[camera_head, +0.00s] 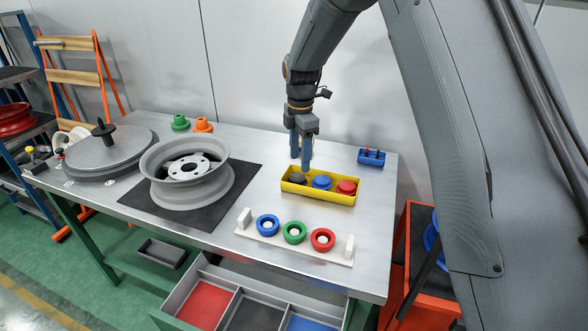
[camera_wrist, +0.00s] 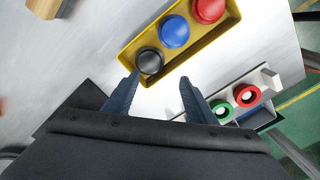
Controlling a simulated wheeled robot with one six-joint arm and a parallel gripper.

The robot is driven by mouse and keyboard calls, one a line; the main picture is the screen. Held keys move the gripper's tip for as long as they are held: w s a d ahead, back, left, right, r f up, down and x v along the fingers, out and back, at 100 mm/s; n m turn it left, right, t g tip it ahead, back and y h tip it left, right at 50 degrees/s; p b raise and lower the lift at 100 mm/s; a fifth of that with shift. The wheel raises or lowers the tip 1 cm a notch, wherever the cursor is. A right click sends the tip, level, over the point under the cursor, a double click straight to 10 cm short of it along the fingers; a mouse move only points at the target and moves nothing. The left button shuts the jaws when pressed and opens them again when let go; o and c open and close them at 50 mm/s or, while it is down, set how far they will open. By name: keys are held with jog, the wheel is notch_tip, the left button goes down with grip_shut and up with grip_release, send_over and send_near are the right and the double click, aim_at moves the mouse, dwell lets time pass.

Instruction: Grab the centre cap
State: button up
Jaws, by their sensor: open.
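A yellow tray (camera_head: 318,196) on the table holds three round caps in a row: a black cap (camera_head: 298,179) at the left, a blue cap (camera_head: 322,182) in the middle and a red cap (camera_head: 347,187) at the right. Which one is called the centre cap, I cannot tell. My gripper (camera_head: 300,162) is open and empty, pointing down just above the tray's left end, near the black cap. In the wrist view, the black cap (camera_wrist: 149,61) lies just beyond the fingertips, with the blue cap (camera_wrist: 174,31) and red cap (camera_wrist: 208,9) farther off.
A wheel rim (camera_head: 185,165) stands on a dark mat left of the tray. A white rack (camera_head: 290,252) with blue, green and red rings stands in front. A blue holder (camera_head: 371,157) is at the back right.

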aim_at(297, 177)
jog(key=shift+w+a+n, duration=0.3)
jog(key=shift+w+n, duration=0.2)
jog(key=shift+w, duration=0.25)
jog(key=shift+w+f, duration=0.2)
jog(key=shift+w, duration=0.05)
jog(key=shift+a+f+p, duration=0.15)
jog(key=shift+f+p, duration=0.15)
jog(key=shift+f, duration=0.1)
jog(key=shift+a+f, duration=0.15)
jog(key=shift+f, duration=0.6)
jog(key=shift+w+d+f+p, duration=0.1)
jog(key=shift+d+f+p, duration=0.1)
jog(key=shift+f+p, duration=0.8)
jog(key=shift+w+d+f+p, duration=0.15)
jog(key=shift+f+p, duration=0.2)
jog(key=shift+f, duration=1.25)
jog(key=shift+c, duration=0.2)
jog(key=shift+s, duration=0.1)
jog(key=c, duration=0.8)
